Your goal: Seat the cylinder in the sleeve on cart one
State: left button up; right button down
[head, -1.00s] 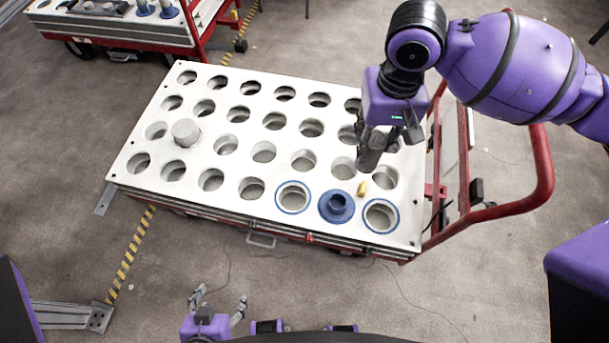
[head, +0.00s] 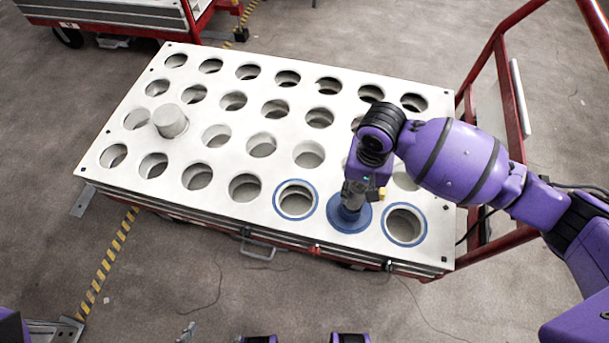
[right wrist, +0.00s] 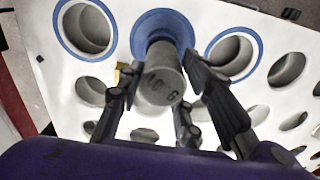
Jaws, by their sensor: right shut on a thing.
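The blue sleeve (head: 345,222) sits in a front-row hole of the white cart top, between two blue-ringed holes. My right gripper (head: 357,185) is over this sleeve and shut on the grey cylinder (head: 350,199). In the right wrist view the cylinder (right wrist: 165,80) stands between the fingers, with dark marks on its near end. Its far end meets the sleeve (right wrist: 155,22); how deep it is in cannot be told.
A pale cylinder (head: 170,121) stands in a hole at the left of the cart top (head: 215,112). A small yellow piece (head: 382,194) is beside my right gripper. The cart's red handle frame (head: 490,50) rises at the right. Another cart (head: 110,22) stands at the back left.

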notch_tip(320, 180, down, 2)
notch_tip(320, 180, down, 4)
jog(key=shift+f+b, duration=0.2)
jog(key=shift+b, duration=0.65)
pick_arm(q)
jog(key=shift+s+a+f, duration=0.1)
jog(key=shift+s+f, duration=0.7)
jog(key=shift+f, duration=0.2)
pick_arm(e)
jog(key=shift+r, duration=0.1)
pick_arm(q)
jog(key=shift+w+r, duration=0.1)
jog(key=shift+w, duration=0.05)
pick_arm(e)
jog(key=c, duration=1.2)
grip_release()
jog(key=shift+f, duration=0.2)
pick_arm(q)
jog(key=shift+w, duration=0.2)
